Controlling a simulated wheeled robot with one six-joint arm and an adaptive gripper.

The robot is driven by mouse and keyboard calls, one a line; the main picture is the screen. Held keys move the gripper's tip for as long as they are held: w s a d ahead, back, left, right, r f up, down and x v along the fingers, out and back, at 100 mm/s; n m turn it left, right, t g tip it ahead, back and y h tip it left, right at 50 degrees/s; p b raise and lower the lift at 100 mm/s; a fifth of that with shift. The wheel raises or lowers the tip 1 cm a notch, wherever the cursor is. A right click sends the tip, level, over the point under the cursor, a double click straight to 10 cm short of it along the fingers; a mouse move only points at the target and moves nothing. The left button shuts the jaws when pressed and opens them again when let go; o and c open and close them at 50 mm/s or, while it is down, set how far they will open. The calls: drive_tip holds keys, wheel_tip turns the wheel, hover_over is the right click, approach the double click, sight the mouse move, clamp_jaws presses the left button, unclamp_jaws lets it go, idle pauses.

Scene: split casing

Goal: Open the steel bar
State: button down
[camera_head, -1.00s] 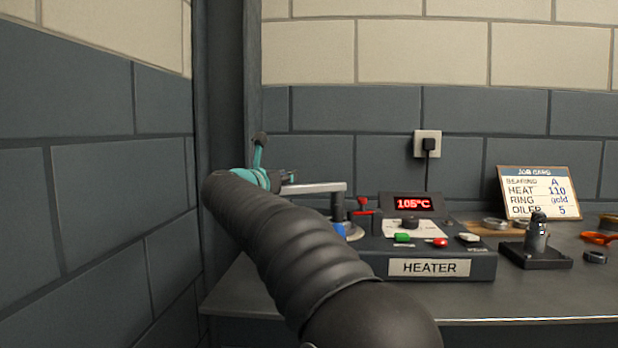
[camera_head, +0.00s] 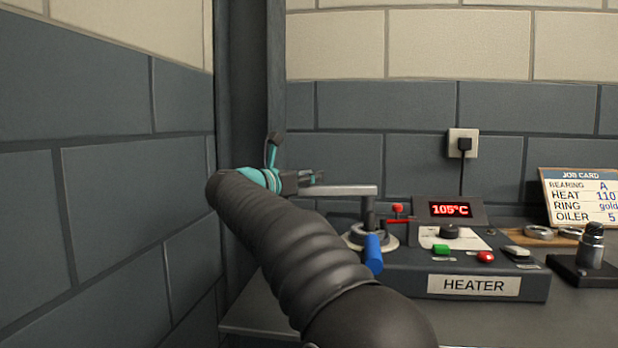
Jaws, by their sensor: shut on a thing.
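The steel bar (camera_head: 345,190) is a grey horizontal bar above the left part of the heater (camera_head: 470,268). Its right end sits on a dark upright post (camera_head: 368,212). My gripper (camera_head: 308,181) is at the bar's left end and is shut on it; my own wrist partly hides the fingers. A blue handle (camera_head: 373,254) stands below the bar's right end, in front of a round metal ring (camera_head: 357,236) around the post's foot. The heater's display (camera_head: 450,209) reads 105°C.
Green (camera_head: 441,249) and red (camera_head: 485,257) buttons are on the heater's top. A job card (camera_head: 582,197), rings (camera_head: 540,232) and an oiler (camera_head: 593,248) lie to the right. A wall is close on the left.

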drive_tip(key=c, duration=0.9)
unclamp_jaws()
drive_tip(key=v, duration=1.2)
drive_tip(key=shift+a, duration=0.1)
drive_tip(key=shift+s, duration=0.1)
